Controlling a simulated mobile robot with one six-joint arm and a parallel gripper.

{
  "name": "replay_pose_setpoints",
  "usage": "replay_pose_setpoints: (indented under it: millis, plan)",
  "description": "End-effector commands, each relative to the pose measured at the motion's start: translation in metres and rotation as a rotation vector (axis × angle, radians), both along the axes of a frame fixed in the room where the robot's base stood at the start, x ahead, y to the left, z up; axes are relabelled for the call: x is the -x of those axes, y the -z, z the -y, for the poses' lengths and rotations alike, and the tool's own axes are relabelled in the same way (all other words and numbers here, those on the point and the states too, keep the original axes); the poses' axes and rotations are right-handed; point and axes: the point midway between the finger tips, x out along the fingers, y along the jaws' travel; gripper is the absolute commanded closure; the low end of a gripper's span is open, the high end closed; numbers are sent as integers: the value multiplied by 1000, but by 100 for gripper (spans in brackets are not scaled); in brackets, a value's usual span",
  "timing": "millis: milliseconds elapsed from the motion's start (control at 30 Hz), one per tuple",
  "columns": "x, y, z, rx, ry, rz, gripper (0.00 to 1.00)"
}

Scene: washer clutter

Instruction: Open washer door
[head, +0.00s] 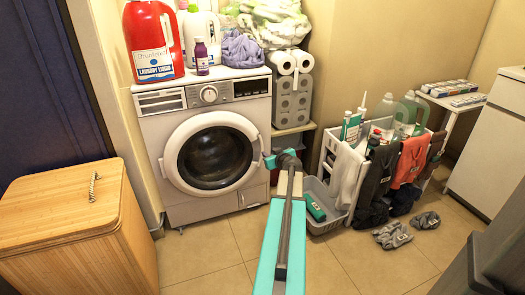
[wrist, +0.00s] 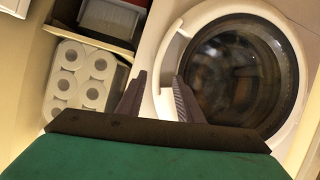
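The white washer (head: 180,117) stands against the back wall. Its round door (head: 216,152) has a white ring and dark glass, and it looks closed. The door (wrist: 240,75) fills the right of the wrist view, with a pale handle (wrist: 168,62) on its rim. My gripper (wrist: 160,76) is open, its two dark fingers apart. The handle edge shows between or just beyond the fingertips; I cannot tell whether they touch it. In the head view my gripper (head: 269,161) is at the door's right edge, partly hidden by my arm.
A red detergent jug (head: 152,40) and other bottles stand on the washer. A wooden hamper (head: 75,215) is at front left. Right of the washer are toilet rolls (head: 291,95), a grey basket (head: 322,208) and a rack with hanging clothes (head: 410,158). Slippers (head: 392,235) lie on the floor.

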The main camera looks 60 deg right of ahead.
Motion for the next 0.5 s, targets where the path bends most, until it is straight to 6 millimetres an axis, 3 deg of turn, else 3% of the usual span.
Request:
replay_pose_setpoints:
  millis: [500]
  plan:
    - [-37, 20, 31, 0, -1, 0, 67]
